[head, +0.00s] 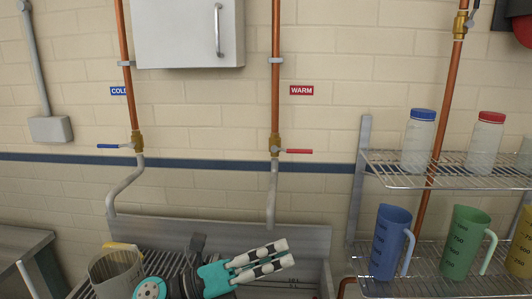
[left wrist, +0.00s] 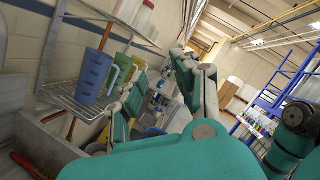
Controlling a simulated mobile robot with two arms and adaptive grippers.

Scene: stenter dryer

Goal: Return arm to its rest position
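My left gripper (head: 289,252) is low in the middle of the head view, in front of the sink's back panel. Its two white-and-black fingers point right and run side by side with a gap between them. In the left wrist view its teal finger parts (left wrist: 160,68) stand apart, with background showing between them. Nothing is seen between the fingers. My right gripper shows in neither view.
A metal sink (head: 305,238) lies below the cold and warm taps. At right, a wire rack (head: 430,286) holds a blue jug (head: 388,245), a green jug (head: 464,245) and lidded bottles (head: 420,140). A blue frame (left wrist: 265,85) stands farther off.

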